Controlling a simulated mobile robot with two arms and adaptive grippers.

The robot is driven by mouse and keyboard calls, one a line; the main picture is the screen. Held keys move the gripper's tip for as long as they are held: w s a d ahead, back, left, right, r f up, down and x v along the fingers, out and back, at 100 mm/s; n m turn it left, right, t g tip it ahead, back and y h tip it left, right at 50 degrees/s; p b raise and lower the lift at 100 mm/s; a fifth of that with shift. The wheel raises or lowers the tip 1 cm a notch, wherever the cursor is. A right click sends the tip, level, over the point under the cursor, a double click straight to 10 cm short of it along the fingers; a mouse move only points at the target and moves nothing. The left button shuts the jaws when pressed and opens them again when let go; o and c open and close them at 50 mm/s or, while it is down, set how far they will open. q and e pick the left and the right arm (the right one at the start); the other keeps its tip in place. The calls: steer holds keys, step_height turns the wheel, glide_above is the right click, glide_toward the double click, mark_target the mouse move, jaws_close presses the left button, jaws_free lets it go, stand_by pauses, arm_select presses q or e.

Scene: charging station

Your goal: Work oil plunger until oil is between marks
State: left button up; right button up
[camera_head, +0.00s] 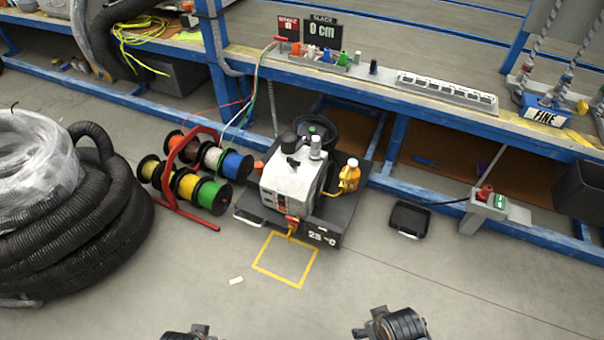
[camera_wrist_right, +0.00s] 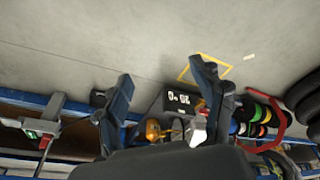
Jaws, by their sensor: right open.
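A grey-white machine (camera_head: 293,180) stands on a black tray (camera_head: 335,239) on the floor, in front of the bench. Dark knobs and a grey cylinder are on its top. I cannot make out which part is the oil plunger, and no oil level or marks are readable. A yellow oil bottle (camera_head: 349,176) stands at its right; it also shows in the right wrist view (camera_wrist_right: 153,130). My right gripper (camera_wrist_right: 165,82) is open and empty, its fingers apart, with the machine some way beyond. Only dark parts of my arms show at the head view's bottom edge; the left fingers are not seen.
Cable spools on a red stand (camera_head: 185,178) stand left of the machine, and coiled black hose (camera_head: 95,225) lies further left. A blue-framed bench (camera_head: 430,105) runs behind. A small black tray (camera_head: 409,218) lies to the right.

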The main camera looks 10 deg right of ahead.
jaws_close()
stand_by(1.2)
